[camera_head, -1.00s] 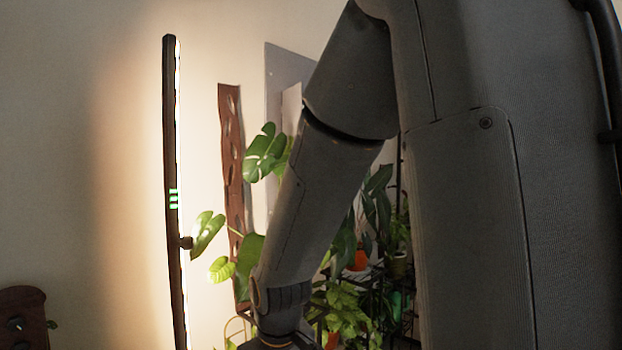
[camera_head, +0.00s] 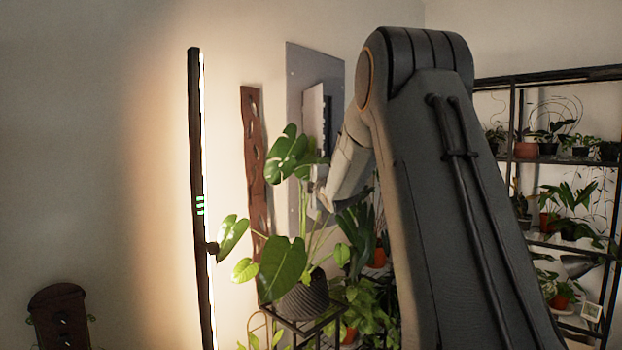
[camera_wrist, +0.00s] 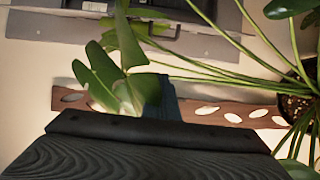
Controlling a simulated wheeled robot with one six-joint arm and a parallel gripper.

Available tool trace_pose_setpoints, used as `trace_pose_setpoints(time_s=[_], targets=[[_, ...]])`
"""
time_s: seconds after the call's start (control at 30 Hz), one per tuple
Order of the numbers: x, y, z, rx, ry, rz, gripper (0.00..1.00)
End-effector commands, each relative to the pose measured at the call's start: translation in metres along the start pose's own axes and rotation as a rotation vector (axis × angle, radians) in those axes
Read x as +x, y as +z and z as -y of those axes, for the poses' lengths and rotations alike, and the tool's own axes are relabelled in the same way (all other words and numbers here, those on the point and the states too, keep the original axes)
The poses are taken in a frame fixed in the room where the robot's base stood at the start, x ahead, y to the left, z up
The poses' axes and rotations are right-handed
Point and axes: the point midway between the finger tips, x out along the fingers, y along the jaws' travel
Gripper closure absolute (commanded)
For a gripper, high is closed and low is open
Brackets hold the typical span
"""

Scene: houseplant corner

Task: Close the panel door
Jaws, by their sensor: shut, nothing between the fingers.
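A grey wall panel (camera_head: 333,68) is on the back wall, left of my arm. Its pale door (camera_head: 313,112) stands open, swung out from the wall; its lower part is behind leaves and my arm. My gripper (camera_head: 322,196) is near the panel's lower part, partly hidden by leaves. In the wrist view my gripper (camera_wrist: 162,100) is shut and empty, with a leaf just ahead of it. The grey panel (camera_wrist: 60,27) crosses the top of that view, apart from my gripper. Which part there is the door is hard to tell.
A large-leaved plant in a ribbed dark pot (camera_head: 303,299) stands in front of the panel. Its stems cross the wrist view. A brown perforated wall strip (camera_head: 254,150) and a tall lit lamp (camera_head: 195,150) are left. A plant shelf (camera_head: 545,160) is right.

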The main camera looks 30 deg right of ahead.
Motion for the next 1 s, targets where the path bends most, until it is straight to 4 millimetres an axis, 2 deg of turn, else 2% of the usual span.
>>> trace_pose_setpoints(time_s=[0.43, 0.5, 0.63, 1.0], targets=[[0.072, -0.001, 0.0, 0.002, -0.003, -0.001, 1.0], [0.074, 0.013, -0.001, 0.002, -0.003, 0.002, 1.0], [0.077, 0.027, -0.001, 0.001, -0.003, 0.001, 1.0], [0.08, 0.038, 0.001, 0.002, -0.003, 0.0, 1.0]])
